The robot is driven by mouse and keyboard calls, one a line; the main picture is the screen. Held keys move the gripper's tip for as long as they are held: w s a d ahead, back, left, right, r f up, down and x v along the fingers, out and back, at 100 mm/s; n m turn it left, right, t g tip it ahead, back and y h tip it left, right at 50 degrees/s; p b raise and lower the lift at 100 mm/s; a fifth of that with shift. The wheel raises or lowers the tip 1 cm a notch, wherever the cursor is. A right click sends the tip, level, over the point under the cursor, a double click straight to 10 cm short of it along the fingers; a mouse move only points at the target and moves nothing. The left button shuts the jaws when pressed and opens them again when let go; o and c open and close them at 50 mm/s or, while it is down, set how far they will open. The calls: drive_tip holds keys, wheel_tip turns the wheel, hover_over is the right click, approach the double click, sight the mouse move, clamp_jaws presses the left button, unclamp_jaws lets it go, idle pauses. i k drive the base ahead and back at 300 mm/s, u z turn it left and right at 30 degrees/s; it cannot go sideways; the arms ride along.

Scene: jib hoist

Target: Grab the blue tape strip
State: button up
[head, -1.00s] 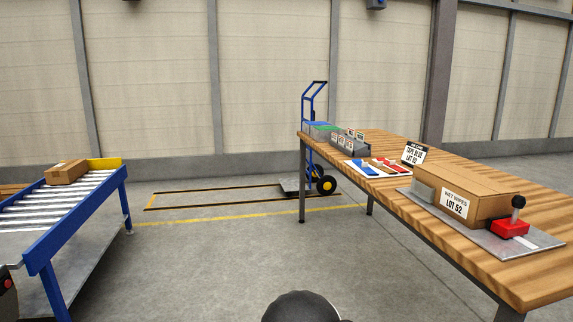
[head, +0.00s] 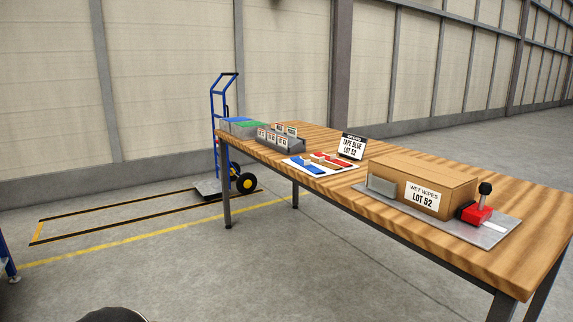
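The blue tape strip (head: 306,167) lies on a white sheet (head: 318,171) on the wooden table (head: 400,222). Red pieces (head: 328,161) lie beside it on the same sheet. A dark rounded part of my own body shows at the bottom left edge. My gripper is not in view.
A cardboard box (head: 392,184) labelled "WET WIPES LOT 52" sits on a grey plate with a red clamp (head: 474,214). A card rack (head: 280,140) and blue and green bins (head: 242,125) stand at the far end. A blue hand truck (head: 217,120) stands behind.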

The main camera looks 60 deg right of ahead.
sight(306, 164)
drive_tip(key=z, duration=0.5)
drive_tip(key=i, duration=1)
drive_tip(key=z, duration=1.2)
drive_tip(key=i, duration=0.2)
drive_tip(key=z, duration=0.1)
